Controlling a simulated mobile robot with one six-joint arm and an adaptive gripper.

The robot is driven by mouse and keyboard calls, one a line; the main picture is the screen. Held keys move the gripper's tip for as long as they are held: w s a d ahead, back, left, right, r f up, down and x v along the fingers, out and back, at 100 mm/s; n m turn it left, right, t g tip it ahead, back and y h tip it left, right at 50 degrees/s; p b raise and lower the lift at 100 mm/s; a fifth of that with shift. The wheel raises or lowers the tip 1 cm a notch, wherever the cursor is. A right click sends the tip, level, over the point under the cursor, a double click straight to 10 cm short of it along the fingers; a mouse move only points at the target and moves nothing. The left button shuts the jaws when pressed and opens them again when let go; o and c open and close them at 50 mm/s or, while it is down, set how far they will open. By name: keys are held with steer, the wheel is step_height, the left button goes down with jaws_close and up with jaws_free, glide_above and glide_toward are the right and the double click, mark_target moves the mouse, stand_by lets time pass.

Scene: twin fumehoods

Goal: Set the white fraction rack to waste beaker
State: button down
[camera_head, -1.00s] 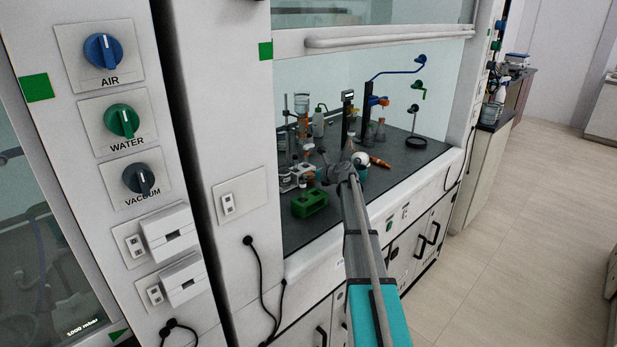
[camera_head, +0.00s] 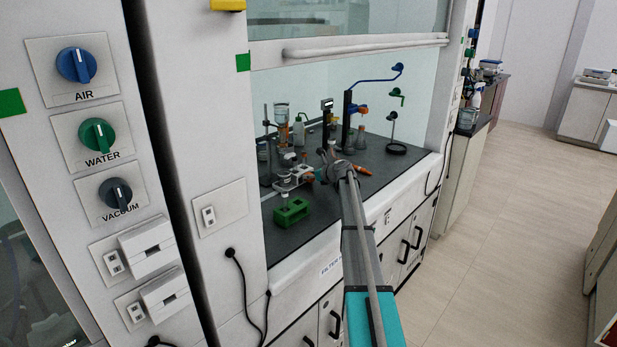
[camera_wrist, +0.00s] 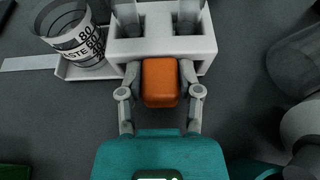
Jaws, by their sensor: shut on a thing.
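The white fraction rack (camera_wrist: 165,47) holds tubes and lies just ahead of my fingers in the wrist view. An orange block (camera_wrist: 160,82) sticks out from its near side, and my gripper (camera_wrist: 160,88) is shut on it. The waste beaker (camera_wrist: 80,36), clear with black print, stands close at the rack's left on a low white base (camera_wrist: 85,73). I cannot tell if beaker and rack touch. In the head view the white rack (camera_head: 292,177) is small, behind the green rack, with my gripper (camera_head: 318,174) at its right.
A green rack (camera_head: 291,211) sits near the hood's front edge. An orange-tipped object (camera_head: 361,170) lies to the right. Glassware and stands (camera_head: 298,130) crowd the back. A ring stand (camera_head: 394,148) is at back right. Dark bench (camera_head: 385,168) is clear at the right.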

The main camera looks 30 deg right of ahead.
steer(key=shift+c, duration=1.5)
jaws_free()
steer(key=shift+w+d, duration=0.15)
steer(key=shift+d, duration=0.2)
steer(key=shift+a, duration=0.1)
steer(key=shift+r, duration=0.1)
